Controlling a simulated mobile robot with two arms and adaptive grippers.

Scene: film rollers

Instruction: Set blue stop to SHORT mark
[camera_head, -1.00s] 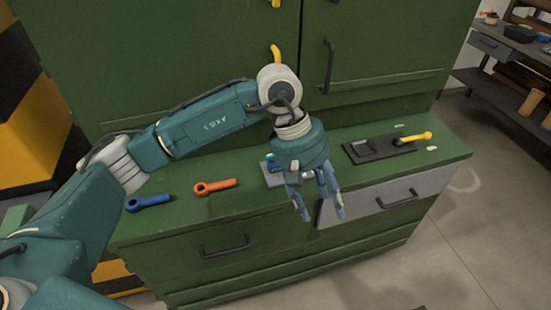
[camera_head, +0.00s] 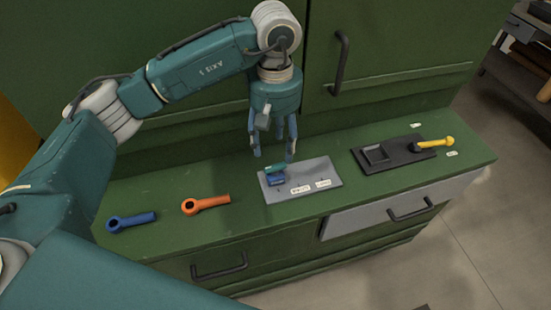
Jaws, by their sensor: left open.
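A grey plate (camera_head: 320,172) lies on the green counter. A small blue stop (camera_head: 276,180) with a green-teal part on top sits at the plate's left side. Two small white labels (camera_head: 311,188) lie along the plate's front; their writing is too small to read. My left gripper (camera_head: 272,156) points down over the plate's back left edge, just behind the blue stop. Its fingers are spread and hold nothing. I cannot tell whether a finger touches the plate. My right gripper does not show.
A blue ring-ended handle (camera_head: 133,221) and an orange one (camera_head: 207,204) lie left of the plate. A black tray (camera_head: 400,153) with a yellow-handled lever (camera_head: 435,143) is to the right. Green cabinet doors (camera_head: 400,60) rise behind. The counter's front strip is clear.

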